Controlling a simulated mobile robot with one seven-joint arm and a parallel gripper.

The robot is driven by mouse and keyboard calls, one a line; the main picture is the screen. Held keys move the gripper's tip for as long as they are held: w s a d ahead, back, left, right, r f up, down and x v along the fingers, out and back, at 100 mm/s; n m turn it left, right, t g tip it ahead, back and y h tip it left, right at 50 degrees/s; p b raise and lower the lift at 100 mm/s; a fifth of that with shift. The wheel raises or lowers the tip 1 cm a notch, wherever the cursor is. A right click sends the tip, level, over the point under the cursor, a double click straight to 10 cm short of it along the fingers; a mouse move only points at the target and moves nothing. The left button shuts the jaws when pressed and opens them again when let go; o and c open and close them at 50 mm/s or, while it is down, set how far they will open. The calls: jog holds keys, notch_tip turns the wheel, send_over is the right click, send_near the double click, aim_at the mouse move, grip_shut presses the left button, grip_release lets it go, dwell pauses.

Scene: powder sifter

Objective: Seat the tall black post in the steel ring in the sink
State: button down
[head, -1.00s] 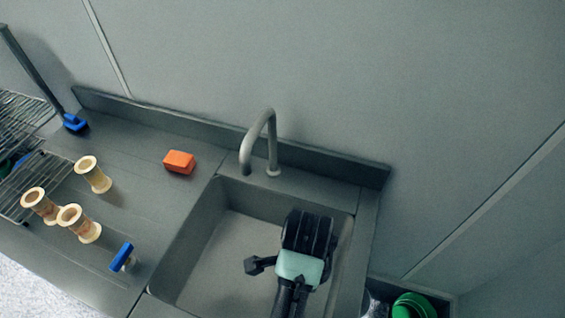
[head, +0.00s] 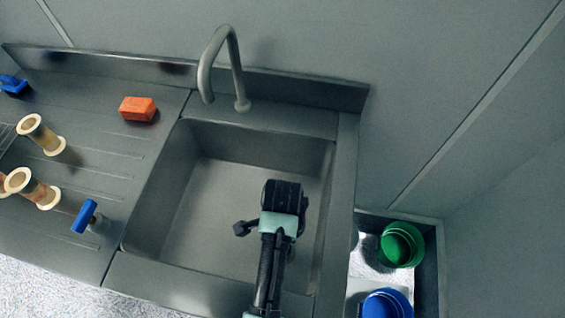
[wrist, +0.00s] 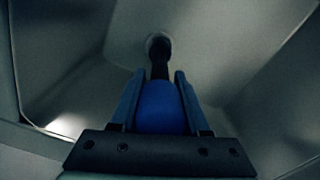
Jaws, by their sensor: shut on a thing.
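In the wrist view my gripper (wrist: 159,72) is shut on a rounded blue part (wrist: 160,108). A slim black post (wrist: 159,62) runs out from beyond this blue part, away from the camera. Its far end overlaps a small grey ring (wrist: 158,42) on the sink floor. I cannot tell whether the end is inside the ring or above it. In the head view my gripper (head: 283,197) is over the right part of the sink (head: 205,215). My own arm and wrist hide the post and the ring there.
A grey faucet (head: 232,75) stands behind the sink. On the drainboard to the left are an orange sponge (head: 138,109), pale spools (head: 38,135) and a blue-handled tap (head: 85,216). At right a bin holds green (head: 402,245) and blue (head: 388,303) round containers. The sink's left half is clear.

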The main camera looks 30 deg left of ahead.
jog(key=shift+f, duration=1.75)
jog(key=shift+c, duration=1.9)
grip_release()
notch_tip(320, 180, up, 12)
jog(key=shift+r+p, duration=0.15)
jog(key=shift+p, duration=0.2)
